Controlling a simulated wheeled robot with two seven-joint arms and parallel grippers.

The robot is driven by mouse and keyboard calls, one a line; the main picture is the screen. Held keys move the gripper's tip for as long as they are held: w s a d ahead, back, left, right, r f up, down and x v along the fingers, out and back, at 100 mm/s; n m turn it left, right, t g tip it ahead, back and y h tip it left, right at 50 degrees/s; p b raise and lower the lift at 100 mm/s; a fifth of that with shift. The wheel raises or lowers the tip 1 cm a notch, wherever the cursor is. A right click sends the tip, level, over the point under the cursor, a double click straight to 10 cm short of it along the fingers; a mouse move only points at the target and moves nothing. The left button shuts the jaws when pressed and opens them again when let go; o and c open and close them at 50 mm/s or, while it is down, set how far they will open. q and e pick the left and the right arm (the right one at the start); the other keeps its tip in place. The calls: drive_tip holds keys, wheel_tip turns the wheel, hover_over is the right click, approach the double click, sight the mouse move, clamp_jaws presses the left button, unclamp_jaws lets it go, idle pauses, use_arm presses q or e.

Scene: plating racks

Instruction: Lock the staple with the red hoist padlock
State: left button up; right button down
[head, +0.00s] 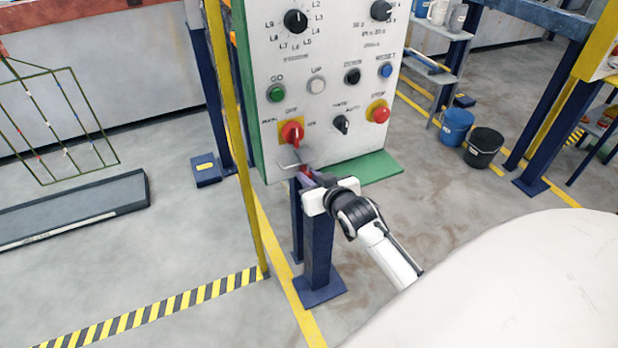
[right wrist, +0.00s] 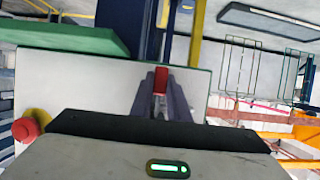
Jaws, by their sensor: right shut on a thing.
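The red padlock (head: 305,171) is held at the lower left corner of the white control panel (head: 335,145). It also shows as a small red block between the fingers in the right wrist view (right wrist: 160,80). My right gripper (head: 308,178) is shut on it, and the fingers hide much of its body. A thin pale metal loop, likely the staple (head: 290,166), stands out from the panel below the red rotary switch (head: 291,132). The padlock is just below and right of this loop; I cannot tell whether they touch. The shackle is not clear. My left gripper is not in view.
A yellow post (head: 237,150) stands close to the panel's left side. A green plate (head: 370,168) juts out below the panel on the right. Blue legs (head: 318,240) stand underneath. Blue and black buckets (head: 483,147) are on the floor further right.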

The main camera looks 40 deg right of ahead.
drive_tip(key=shift+r, duration=0.6)
drive_tip(key=shift+f, duration=0.4)
idle(0.3)
drive_tip(key=c, duration=1.6)
unclamp_jaws()
drive_tip(key=v, duration=1)
drive_tip(key=shift+s, duration=0.2)
drive_tip(key=shift+a+f, duration=0.1)
